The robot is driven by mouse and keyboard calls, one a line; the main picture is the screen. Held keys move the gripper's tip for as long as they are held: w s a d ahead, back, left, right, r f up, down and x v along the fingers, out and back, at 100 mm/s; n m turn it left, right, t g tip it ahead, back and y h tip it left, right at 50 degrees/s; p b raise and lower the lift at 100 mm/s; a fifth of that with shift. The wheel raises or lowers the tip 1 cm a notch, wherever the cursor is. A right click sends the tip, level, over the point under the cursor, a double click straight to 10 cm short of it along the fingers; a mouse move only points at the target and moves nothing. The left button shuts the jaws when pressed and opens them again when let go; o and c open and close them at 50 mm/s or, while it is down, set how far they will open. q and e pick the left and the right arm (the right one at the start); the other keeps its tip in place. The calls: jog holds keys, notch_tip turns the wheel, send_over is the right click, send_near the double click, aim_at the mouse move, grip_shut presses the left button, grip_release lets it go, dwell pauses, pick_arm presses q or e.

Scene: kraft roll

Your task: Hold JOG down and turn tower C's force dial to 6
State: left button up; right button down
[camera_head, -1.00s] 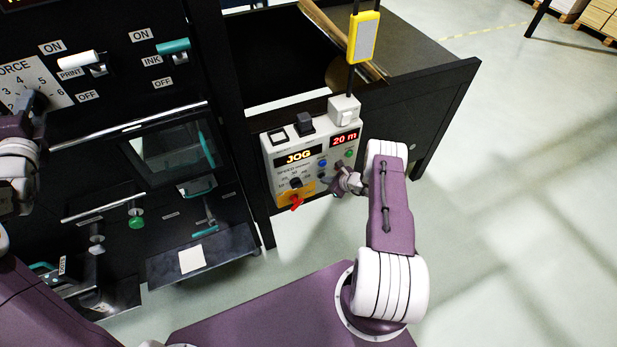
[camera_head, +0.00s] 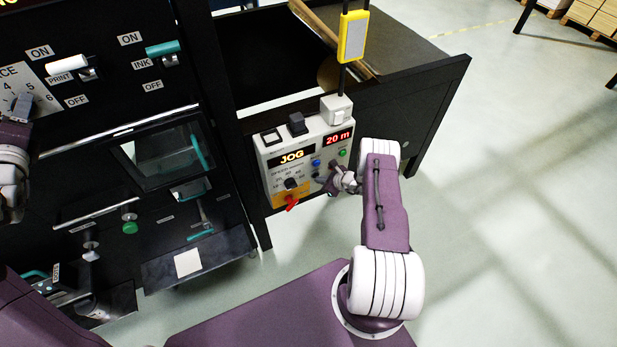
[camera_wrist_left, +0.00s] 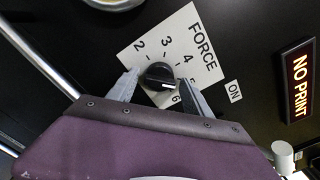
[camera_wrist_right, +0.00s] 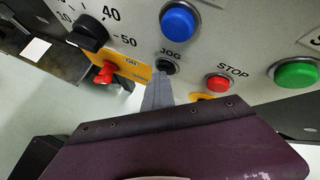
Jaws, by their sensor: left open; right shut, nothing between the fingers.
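The black force dial (camera_wrist_left: 159,77) sits on a white FORCE plate (camera_wrist_left: 150,52) numbered from 2 to 6 in the left wrist view. Its white mark lies on the side of 5 and 6; the exact reading is unclear. My left gripper (camera_wrist_left: 158,84) is open, with one finger on each side of the dial. In the head view this gripper (camera_head: 22,112) is at the left edge, partly cut off. The black JOG button (camera_wrist_right: 168,66) is on the control box (camera_head: 302,160). My right gripper (camera_wrist_right: 160,82) is shut and empty, its tip at the button; whether it is pressed cannot be told.
Blue (camera_wrist_right: 181,20), red STOP (camera_wrist_right: 218,83) and green (camera_wrist_right: 296,73) buttons surround JOG, with a red switch (camera_wrist_right: 104,72) nearby. The box display (camera_head: 292,157) reads JOG. PRINT (camera_head: 67,64) and INK (camera_head: 162,48) levers stand right of the dial. A lit NO PRINT sign (camera_wrist_left: 298,80) is beside it.

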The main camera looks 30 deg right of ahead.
pick_arm(q)
jog(key=n, duration=0.9)
jog(key=c, duration=0.8)
jog(key=m, duration=0.7)
jog(key=shift+m, duration=0.3)
jog(key=shift+c, duration=0.2)
jog(key=o, duration=0.6)
jog(key=shift+m, duration=0.5)
jog(key=shift+c, duration=0.2)
jog(key=shift+o, duration=1.4)
